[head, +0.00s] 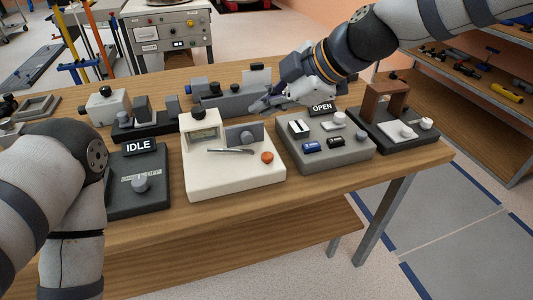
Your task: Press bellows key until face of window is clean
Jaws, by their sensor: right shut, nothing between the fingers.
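A cream-white device (233,185) stands at the front middle of the table. Its raised left block carries a small window (204,134) with a yellowish-green tint; I cannot tell how clean its face is. A black knob (198,114) tops that block. The device also has a grey round part (246,137), a metal lever (231,151) and an orange button (267,157). I cannot tell which part is the bellows key. My right gripper (260,107) is shut and empty, above and behind the device's right side. My left gripper is out of view; only its arm shows.
A dark box with an IDLE sign (139,146) stands left of the device. A grey panel with an OPEN sign (322,107) stands to its right, then a brown-framed fixture (386,100). More fixtures line the table's back. Bare wood (330,184) shows along the front edge.

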